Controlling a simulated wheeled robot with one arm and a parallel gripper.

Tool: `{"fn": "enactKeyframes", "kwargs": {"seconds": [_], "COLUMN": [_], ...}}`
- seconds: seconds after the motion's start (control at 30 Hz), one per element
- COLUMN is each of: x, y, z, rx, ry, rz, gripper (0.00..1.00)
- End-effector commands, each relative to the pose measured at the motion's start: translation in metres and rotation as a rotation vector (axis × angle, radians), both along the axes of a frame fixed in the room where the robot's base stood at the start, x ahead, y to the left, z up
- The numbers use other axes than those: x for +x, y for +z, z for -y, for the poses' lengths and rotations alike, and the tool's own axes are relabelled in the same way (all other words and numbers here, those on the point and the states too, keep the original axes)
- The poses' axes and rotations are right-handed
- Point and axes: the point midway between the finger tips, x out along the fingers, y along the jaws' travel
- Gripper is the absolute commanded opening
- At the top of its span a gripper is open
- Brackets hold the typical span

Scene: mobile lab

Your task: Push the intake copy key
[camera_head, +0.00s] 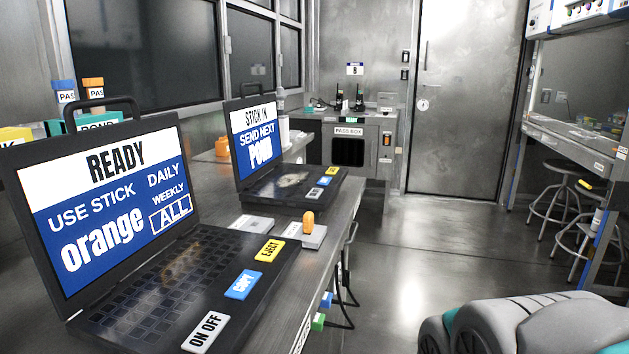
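A near black laptop (185,290) stands open on the bench at left. Its screen (115,205) reads "READY", "USE STICK orange", "DAILY", "WEEKLY" and a boxed "ALL". Along its right edge are a white ON OFF key (205,332), a blue COPY key (243,284) and a yellow EJECT key (270,250). A second laptop (275,195) behind shows "STICK IN", "SEND NEXT POND" and has a blue key (323,181) among its three coloured keys. No label reading "intake" is legible on either laptop. My gripper is not in view; grey rounded parts at lower right look like my arm.
An orange stick (308,221) stands at a small grey block (315,239) by the bench edge, with another block (252,223) beside it. Cables hang below the edge. Open floor (410,255) lies to the right, with stools (556,195) beyond. A pass box (349,148) stands at the back.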

Motion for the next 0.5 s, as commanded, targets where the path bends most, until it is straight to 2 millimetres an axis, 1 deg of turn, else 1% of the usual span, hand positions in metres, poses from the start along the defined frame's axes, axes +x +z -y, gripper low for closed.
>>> {"fn": "enactKeyframes", "kwargs": {"seconds": [0.03,0.3,0.4,0.5], "x": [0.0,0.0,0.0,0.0], "y": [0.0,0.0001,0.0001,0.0], "z": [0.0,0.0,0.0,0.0], "rx": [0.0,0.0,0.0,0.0], "ry": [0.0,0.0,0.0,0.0], "rz": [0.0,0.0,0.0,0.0], "gripper": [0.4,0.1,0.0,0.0]}}
